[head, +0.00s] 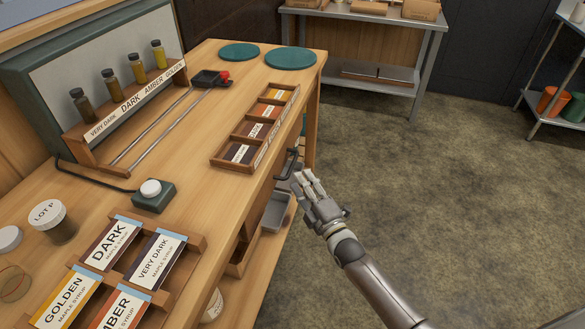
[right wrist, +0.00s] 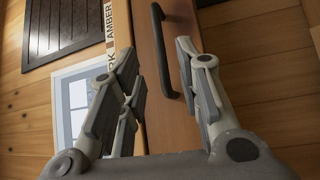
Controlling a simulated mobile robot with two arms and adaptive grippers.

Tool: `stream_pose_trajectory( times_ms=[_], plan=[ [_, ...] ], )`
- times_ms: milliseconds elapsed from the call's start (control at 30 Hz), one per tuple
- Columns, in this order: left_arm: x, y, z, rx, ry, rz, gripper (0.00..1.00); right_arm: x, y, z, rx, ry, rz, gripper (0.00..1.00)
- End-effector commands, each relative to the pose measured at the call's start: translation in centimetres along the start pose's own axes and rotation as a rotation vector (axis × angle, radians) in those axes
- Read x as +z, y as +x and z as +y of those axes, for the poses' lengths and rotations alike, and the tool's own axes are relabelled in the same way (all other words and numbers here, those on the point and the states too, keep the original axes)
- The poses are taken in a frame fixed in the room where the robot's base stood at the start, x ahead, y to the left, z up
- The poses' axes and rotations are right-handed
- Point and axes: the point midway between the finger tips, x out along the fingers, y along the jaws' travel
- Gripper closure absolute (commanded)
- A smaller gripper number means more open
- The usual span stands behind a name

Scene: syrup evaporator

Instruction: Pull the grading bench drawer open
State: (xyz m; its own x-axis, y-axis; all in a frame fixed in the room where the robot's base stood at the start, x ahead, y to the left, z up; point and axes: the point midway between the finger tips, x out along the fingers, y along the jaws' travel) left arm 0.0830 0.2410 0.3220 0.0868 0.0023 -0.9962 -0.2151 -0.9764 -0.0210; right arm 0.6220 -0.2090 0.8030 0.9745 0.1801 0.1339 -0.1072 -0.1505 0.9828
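The grading bench (head: 217,150) runs along the left of the head view. Its drawer shows in the right wrist view as a brown front (right wrist: 180,125) with a dark bar handle (right wrist: 160,55). In the head view the handle (head: 289,163) sticks out just under the bench edge. The drawer looks shut, though most of its front is hidden from the head. My right gripper (head: 303,180) is at the handle; in the right wrist view its fingers (right wrist: 157,62) are spread apart, with the handle showing between them. I see no contact. My left gripper is out of view.
On the bench are a card tray (head: 219,155), vials (head: 135,75) on a stand, green discs (head: 291,58), a labelled jar (head: 52,221) and label cards (head: 110,243). Below is a grey bin (head: 275,212). Open floor (head: 440,190) lies to the right. A metal table (head: 440,22) stands behind.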

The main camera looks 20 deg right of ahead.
Motion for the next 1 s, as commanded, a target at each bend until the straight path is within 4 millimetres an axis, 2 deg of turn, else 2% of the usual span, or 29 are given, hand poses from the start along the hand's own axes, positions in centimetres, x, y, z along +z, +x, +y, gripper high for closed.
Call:
stream_pose_trajectory(
  times_ms=[100,300,500,767,867,1000],
  plan=[
    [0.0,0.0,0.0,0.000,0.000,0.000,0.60,0.0,2.2,0.1,0.001,-0.001,0.000,0.68],
    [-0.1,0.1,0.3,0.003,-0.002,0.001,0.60,0.0,4.8,-0.1,-0.001,0.001,0.000,0.68],
    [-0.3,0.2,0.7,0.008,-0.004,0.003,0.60,0.0,5.9,-0.1,-0.002,0.001,0.000,0.68],
    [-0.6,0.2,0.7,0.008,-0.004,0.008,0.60,0.0,6.0,-0.1,-0.002,0.001,0.000,0.68],
    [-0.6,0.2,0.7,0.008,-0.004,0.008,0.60,0.0,6.0,-0.1,-0.002,0.001,0.000,0.77],
    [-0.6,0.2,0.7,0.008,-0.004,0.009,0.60,0.0,5.9,-0.1,-0.002,0.001,0.000,0.95]
  ],
)
